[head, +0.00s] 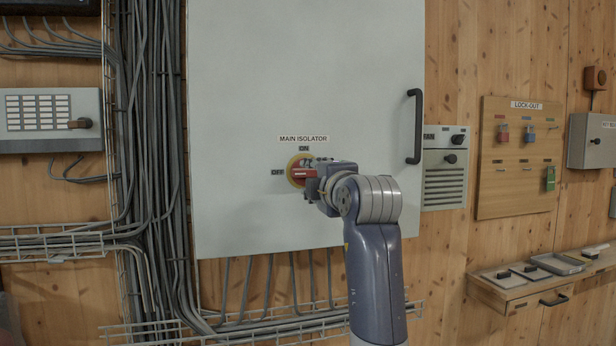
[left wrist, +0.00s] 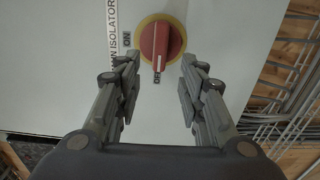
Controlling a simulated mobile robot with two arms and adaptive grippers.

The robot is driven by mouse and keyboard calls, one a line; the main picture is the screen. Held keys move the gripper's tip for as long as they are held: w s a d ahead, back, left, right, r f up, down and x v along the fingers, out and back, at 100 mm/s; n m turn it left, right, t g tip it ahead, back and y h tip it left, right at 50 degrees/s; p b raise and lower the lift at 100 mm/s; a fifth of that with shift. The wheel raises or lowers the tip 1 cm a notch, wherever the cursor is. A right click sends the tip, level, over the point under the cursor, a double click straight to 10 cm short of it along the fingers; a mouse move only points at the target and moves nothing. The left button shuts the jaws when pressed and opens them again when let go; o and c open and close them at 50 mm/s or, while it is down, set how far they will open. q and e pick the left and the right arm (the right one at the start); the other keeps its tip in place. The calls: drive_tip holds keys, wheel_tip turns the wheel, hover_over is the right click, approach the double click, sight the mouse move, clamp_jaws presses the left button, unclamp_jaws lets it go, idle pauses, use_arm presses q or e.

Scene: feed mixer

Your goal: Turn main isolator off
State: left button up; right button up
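The main isolator is a red rotary handle (head: 303,173) on a yellow round plate, set on the grey cabinet door under a MAIN ISOLATOR label. The handle lies level in the head view, its pale mark toward the OFF label on the left; ON is above. In the left wrist view the red handle (left wrist: 161,42) has its white line toward OFF. My left gripper (head: 318,181) is in front of the handle, partly covering its right side. In the left wrist view its fingers (left wrist: 160,68) are spread, with clear gaps to the handle. My right gripper is not in view.
The grey cabinet door (head: 240,90) has a black pull handle (head: 414,126) at right. Cable bundles (head: 155,120) run along its left side. A fan panel (head: 445,165), a lock-out board (head: 519,155) and a shelf (head: 545,275) are to the right.

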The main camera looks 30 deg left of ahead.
use_arm(q)
drive_tip(key=shift+v, duration=1.4)
drive_tip(key=shift+f, duration=0.1)
